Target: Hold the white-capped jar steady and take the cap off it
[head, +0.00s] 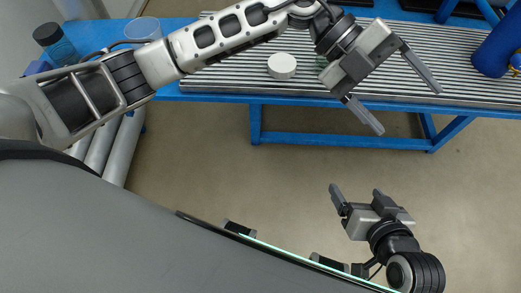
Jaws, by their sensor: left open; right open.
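A white round cap (281,65) shows on the ribbed table top, left of my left wrist. It is seen from above, and I cannot make out a jar body under it. My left gripper (408,111) is open and empty, its fingers spread over the table's front edge, to the right of the white cap and apart from it. My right gripper (357,191) is open and empty over the floor, in front of the table and well away from the cap. A small greenish thing (322,62) is mostly hidden by my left wrist.
The blue-framed table (330,139) has a ribbed metal top. A clear container (144,28) and a dark-capped jar (52,40) stand at the left. The floor before the table is clear.

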